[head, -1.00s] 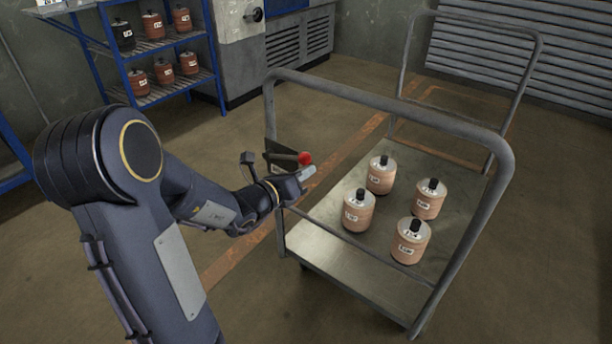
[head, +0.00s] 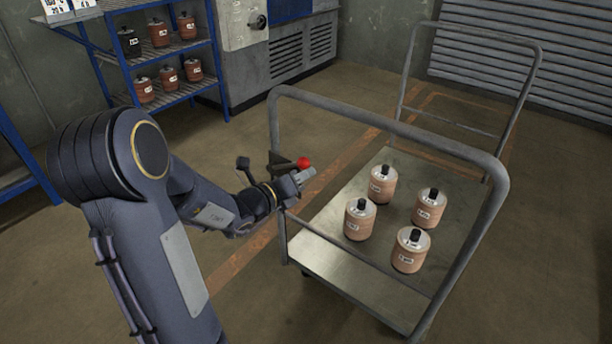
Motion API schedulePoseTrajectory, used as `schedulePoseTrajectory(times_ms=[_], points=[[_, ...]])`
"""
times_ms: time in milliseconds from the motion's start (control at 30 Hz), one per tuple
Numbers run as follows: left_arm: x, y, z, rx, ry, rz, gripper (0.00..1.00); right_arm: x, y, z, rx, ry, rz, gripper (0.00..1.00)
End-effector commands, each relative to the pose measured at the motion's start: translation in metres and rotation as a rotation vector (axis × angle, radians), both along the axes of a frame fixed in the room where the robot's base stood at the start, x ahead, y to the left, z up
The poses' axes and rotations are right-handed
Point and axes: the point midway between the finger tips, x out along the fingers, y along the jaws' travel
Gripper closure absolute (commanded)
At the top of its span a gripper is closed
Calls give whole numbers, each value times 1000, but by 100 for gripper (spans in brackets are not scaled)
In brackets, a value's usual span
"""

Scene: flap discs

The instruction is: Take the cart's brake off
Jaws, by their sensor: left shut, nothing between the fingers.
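The cart (head: 340,262) is a flat metal platform with a grey tube handle frame at each end. Its brake lever shows as a dark bracket and bar with a red knob (head: 303,162), beside the left post of the near handle. My left gripper (head: 304,176) is shut and empty, with its fingertips just below the red knob in the picture. I cannot tell whether they touch it. The gripper and wrist hide part of the lever's surroundings. My right gripper is not in view.
Several brown labelled cylinders with black tops (head: 360,221) stand on the cart's platform. A blue shelf rack (head: 214,60) with similar cylinders stands at the back left, next to a grey cabinet (head: 287,65). The floor left of the cart is clear, with an orange line.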

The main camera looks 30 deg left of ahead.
Motion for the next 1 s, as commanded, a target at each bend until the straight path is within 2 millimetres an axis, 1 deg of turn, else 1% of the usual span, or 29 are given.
schedulePoseTrajectory(times_ms=[33,100,267,500,800,1000], points=[[0,4,13,-39,4,3,100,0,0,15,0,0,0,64],[1,8,22,-105,12,5,100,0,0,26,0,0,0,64],[2,19,40,-257,28,4,100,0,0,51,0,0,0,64],[4,41,62,-485,52,5,100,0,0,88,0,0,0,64],[7,72,79,-753,79,5,100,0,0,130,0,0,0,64],[9,89,84,-890,93,2,100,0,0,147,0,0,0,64]])
